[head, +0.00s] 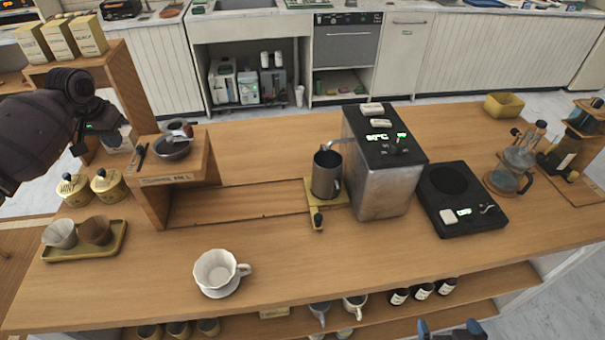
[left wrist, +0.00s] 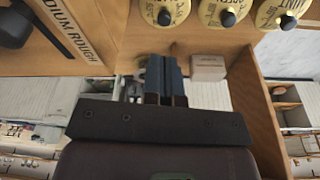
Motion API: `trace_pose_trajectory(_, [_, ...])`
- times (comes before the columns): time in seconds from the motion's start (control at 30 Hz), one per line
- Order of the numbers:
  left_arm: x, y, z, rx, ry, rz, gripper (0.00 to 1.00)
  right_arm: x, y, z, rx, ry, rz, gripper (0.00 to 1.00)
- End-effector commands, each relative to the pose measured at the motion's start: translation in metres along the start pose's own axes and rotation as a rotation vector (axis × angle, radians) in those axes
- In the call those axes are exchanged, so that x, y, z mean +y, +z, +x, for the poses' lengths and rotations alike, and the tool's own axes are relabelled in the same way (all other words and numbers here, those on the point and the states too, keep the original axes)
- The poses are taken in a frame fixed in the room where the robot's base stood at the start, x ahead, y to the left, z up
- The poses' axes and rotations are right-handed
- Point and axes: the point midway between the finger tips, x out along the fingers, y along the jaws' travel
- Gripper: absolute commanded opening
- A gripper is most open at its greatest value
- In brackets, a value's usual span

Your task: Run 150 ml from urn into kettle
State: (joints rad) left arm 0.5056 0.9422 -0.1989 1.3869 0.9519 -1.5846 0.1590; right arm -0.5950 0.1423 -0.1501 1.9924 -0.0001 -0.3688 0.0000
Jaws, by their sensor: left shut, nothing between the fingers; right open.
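The urn (head: 382,185) is a metal box with a black top and a lit green display, standing right of the table's middle. The kettle (head: 327,177), a dark grey metal jug with a handle, stands upright under the urn's spout (head: 334,144) on a small yellow stand (head: 340,214). Its inside looks dark, and I cannot tell its water level. My left gripper (left wrist: 166,82) is shut and empty, at the far left by the wooden shelf, well away from the kettle. My right gripper (head: 448,328) is open and empty at the bottom edge of the head view, apart from the urn.
A black scale (head: 463,218) lies right of the urn, with a glass carafe (head: 507,180) beyond it. A white dripper (head: 216,268) stands at the front. A wooden mill stand (head: 178,185), a yellow tray (head: 85,254) and yellow canisters (head: 108,187) are at left. The front right tabletop is clear.

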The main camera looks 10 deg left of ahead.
Motion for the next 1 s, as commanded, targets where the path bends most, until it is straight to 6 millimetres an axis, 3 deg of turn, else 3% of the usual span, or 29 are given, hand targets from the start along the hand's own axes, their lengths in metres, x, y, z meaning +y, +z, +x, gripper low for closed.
trace_pose_trajectory(0.47, [0.0,-0.005,-0.023,0.001,0.0,0.001,0.0,0.001,0.008,-0.005,-0.016,0.003,0.002,1.0])
trace_pose_trajectory(1.0, [0.0,-0.01,-0.048,0.0,0.0,0.001,0.0,0.0,0.0,0.001,0.0,-0.001,-0.001,1.0])
